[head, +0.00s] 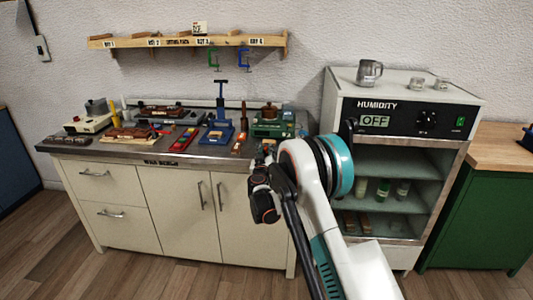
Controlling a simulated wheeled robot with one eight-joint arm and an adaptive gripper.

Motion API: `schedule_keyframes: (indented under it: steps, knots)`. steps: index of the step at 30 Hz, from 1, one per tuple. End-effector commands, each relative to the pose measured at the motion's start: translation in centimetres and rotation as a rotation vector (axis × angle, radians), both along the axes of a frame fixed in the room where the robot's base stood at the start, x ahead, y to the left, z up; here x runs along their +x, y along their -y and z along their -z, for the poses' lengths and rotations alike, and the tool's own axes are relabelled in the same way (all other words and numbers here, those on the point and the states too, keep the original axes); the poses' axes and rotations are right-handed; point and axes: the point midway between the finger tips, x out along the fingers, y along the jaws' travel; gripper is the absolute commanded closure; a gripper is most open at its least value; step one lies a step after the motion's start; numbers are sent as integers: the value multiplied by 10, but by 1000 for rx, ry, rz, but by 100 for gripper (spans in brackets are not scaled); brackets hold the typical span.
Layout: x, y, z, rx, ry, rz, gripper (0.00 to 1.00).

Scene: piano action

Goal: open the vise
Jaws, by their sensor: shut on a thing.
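The green block-like thing on the bench, which looks like the vise (272,128), stands at the bench's right end with a reddish-brown piece on top. Its front is partly covered by my arm, and whether its jaws are open or shut is too small to tell. My gripper (263,160) is dark and sits at the bench's front edge, just before and below the vise. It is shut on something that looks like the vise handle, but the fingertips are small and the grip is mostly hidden.
The steel-topped bench (110,150) holds a blue press (218,130), a red tray (184,139) and other tools left of the vise. A wall shelf (185,41) with clamps hangs above. A humidity cabinet (408,115) stands close at right. Wooden floor in front is free.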

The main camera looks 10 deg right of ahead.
Motion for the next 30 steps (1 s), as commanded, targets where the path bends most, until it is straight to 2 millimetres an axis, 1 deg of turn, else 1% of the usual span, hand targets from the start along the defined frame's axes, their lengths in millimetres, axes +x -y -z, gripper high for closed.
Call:
schedule_keyframes:
  steps: [2, 3, 4, 5, 14, 17, 19, 23, 30]
  knots:
    - [0, 0, 0, 0, 0, -1, 99]
    - [0, 0, 0, 1, 0, -1, 66]
    - [0, 0, 0, 1, 0, -1, 59]
    - [0, 0, 0, 1, 0, -1, 55]
    - [0, 0, 0, 1, 0, 0, 55]
    - [-3, -2, 0, 1, 0, -1, 55]
    - [-9, -4, 0, 1, 0, -1, 55]
    - [-30, -10, 0, 1, 1, -2, 55]
    - [-77, -26, 0, 1, 0, -2, 55]
